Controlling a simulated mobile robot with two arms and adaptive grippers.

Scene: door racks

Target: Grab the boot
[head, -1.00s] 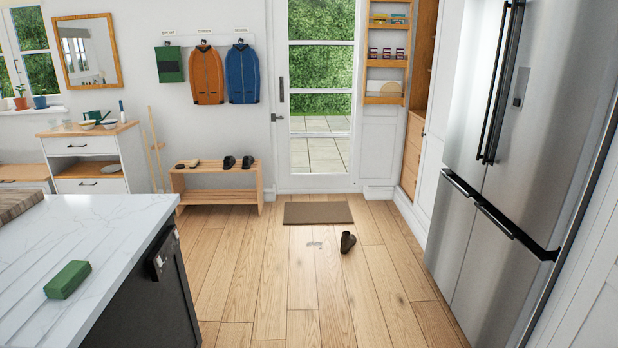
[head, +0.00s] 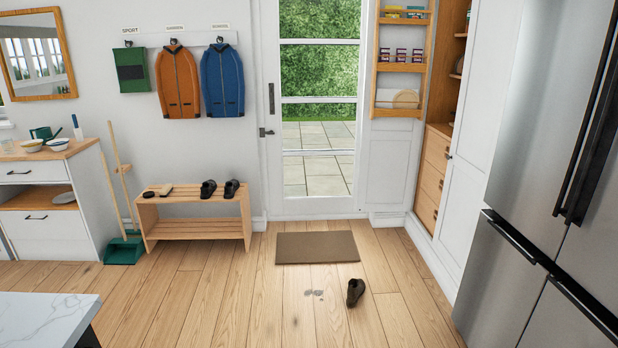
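A dark brown boot (head: 355,292) stands alone on the wooden floor, just in front of the doormat and a little right of the middle of the head view. Its surface is fully visible and nothing touches it. Neither of my grippers shows in the head view.
A brown doormat (head: 317,247) lies before the glass door (head: 318,110). A wooden shoe bench (head: 195,231) with shoes stands left of it. The steel fridge (head: 540,160) bounds the right side. A white counter corner (head: 40,318) is at lower left. The floor around the boot is clear, with small dirt marks.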

